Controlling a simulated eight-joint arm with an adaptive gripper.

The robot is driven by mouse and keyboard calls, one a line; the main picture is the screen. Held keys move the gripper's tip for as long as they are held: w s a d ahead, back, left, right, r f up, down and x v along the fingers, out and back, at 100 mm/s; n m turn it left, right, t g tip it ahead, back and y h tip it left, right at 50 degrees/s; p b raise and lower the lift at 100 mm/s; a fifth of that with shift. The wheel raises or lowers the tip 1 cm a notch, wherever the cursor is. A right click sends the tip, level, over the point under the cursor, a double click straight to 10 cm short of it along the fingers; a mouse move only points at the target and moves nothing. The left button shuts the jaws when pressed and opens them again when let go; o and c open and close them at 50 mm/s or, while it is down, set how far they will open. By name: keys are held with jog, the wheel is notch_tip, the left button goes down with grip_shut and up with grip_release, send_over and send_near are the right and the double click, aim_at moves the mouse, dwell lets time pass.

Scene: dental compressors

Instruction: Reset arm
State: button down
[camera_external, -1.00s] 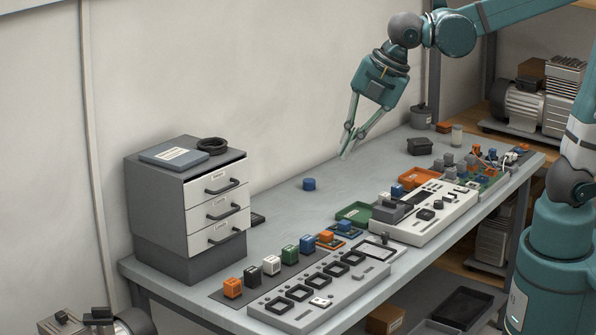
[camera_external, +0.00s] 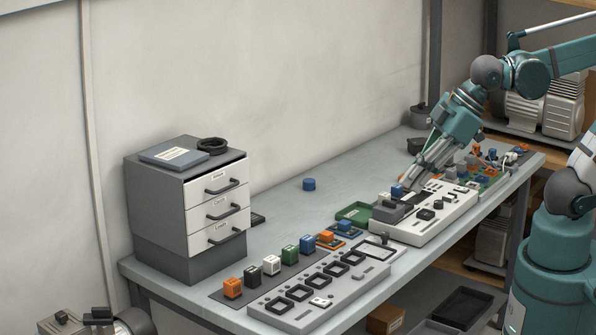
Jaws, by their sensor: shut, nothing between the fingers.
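My gripper (camera_external: 412,184) is shut with nothing between its fingers. It points down and to the left, with its fingertips over the back part of the white control panel (camera_external: 440,214), close to a grey block and a small blue piece. I cannot tell whether the fingertips touch anything. My arm comes in from the upper right.
A grey drawer cabinet (camera_external: 172,206) stands at the table's left end. Several coloured cubes line up beside a grey socket panel (camera_external: 318,290). A blue cylinder (camera_external: 309,184) stands alone on open table. A green tray (camera_external: 355,213) lies left of the control panel.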

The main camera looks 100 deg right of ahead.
jog(key=shift+s+a+f+m, duration=0.15)
jog(key=shift+s+f+m, duration=0.35)
jog(key=shift+s+m, duration=0.1)
jog(key=shift+s+a+f+m, duration=0.15)
jog(key=shift+s+f+m, duration=0.35)
jog(key=shift+s, duration=0.05)
dwell(0.5)
